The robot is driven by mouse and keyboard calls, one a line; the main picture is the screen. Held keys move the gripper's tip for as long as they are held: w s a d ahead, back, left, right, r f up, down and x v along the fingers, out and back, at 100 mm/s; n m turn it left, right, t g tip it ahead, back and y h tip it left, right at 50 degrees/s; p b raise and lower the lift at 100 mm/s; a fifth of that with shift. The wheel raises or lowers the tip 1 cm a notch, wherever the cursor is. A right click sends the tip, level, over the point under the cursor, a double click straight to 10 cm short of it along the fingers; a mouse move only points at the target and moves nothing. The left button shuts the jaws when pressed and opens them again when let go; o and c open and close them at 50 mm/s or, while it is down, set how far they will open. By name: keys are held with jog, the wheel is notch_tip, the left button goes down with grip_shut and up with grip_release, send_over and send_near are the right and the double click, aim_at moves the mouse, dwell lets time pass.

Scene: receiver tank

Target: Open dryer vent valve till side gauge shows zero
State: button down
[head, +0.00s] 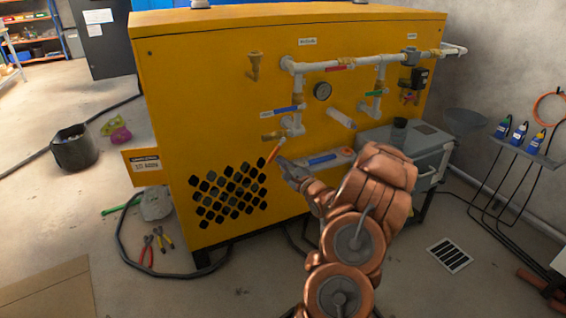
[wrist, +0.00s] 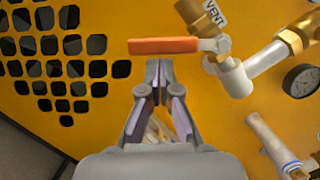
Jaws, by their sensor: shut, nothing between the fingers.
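The vent valve has an orange lever (wrist: 165,45) that runs leftward from its grey pivot in the wrist view, beside a brass fitting with a VENT tag (wrist: 215,14). The lever also shows in the head view (head: 275,151), slanting on the yellow cabinet's front. My gripper (wrist: 159,88) is shut and empty. Its tips are just below the lever in the wrist view; I cannot tell whether they touch it. My gripper also shows in the head view (head: 283,163). The round gauge (head: 322,91) is right of the valve; it also shows in the wrist view (wrist: 301,81), its reading too small to tell.
The yellow cabinet (head: 215,120) carries white pipes, a blue lever (head: 287,109), a red lever (head: 340,67) and a green lever (head: 371,93). A perforated vent panel (head: 226,190) is at lower left. A grey box (head: 410,150) stands right of my arm. Pliers (head: 147,252) and a hose lie on the floor.

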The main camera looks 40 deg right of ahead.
jog(key=shift+a+r+m+p, duration=0.15)
jog(key=shift+m+p, duration=0.25)
jog(key=shift+p, duration=0.55)
jog(key=shift+w+a+r+p, duration=0.1)
jog(key=shift+a+p, duration=0.1)
jog(key=shift+p, duration=0.45)
jog(key=shift+a+r+m+p, duration=0.2)
jog(key=shift+m+p, duration=0.3)
jog(key=shift+p, duration=0.2)
jog(key=p, duration=0.1)
jog(key=m+p, duration=0.1)
jog(key=shift+w+a+r+m+h+p, duration=0.2)
jog(key=shift+a+m+h+p, duration=0.1)
jog(key=shift+h+p, duration=0.1)
jog(key=shift+w+a+r+p, duration=0.25)
jog(key=shift+a+p, duration=0.4)
jog(key=shift+p, duration=0.95)
